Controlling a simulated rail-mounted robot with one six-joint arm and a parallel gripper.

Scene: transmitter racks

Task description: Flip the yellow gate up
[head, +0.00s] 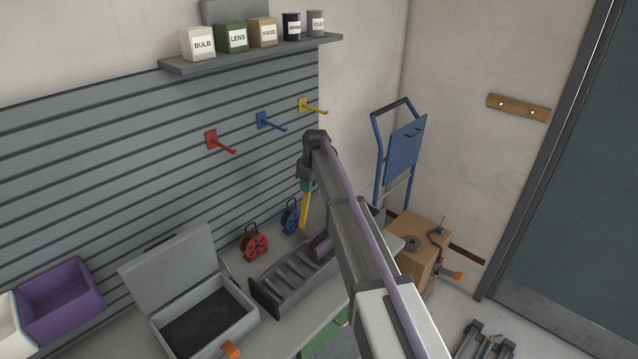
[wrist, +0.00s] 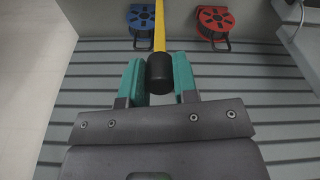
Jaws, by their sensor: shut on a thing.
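In the wrist view, a slim yellow bar (wrist: 159,30) with a black cylindrical end (wrist: 160,75) runs from the top edge down between my teal fingers. My gripper (wrist: 158,64) is shut on that end. In the head view my gripper (head: 307,185) is beside the slatted wall, partly hidden by my arm, and the yellow bar (head: 304,211) hangs below it. A yellow peg (head: 313,106) sticks out of the slatted wall higher up, apart from my gripper. I cannot tell which yellow part is the gate.
Red (head: 220,143) and blue (head: 271,122) pegs stand on the slatted wall (head: 120,150). Red (head: 254,244) and blue (head: 291,217) reels sit on the bench behind a slotted rack (head: 290,285). An open grey case (head: 205,310) is to the left. A cardboard box (head: 425,255) stands right.

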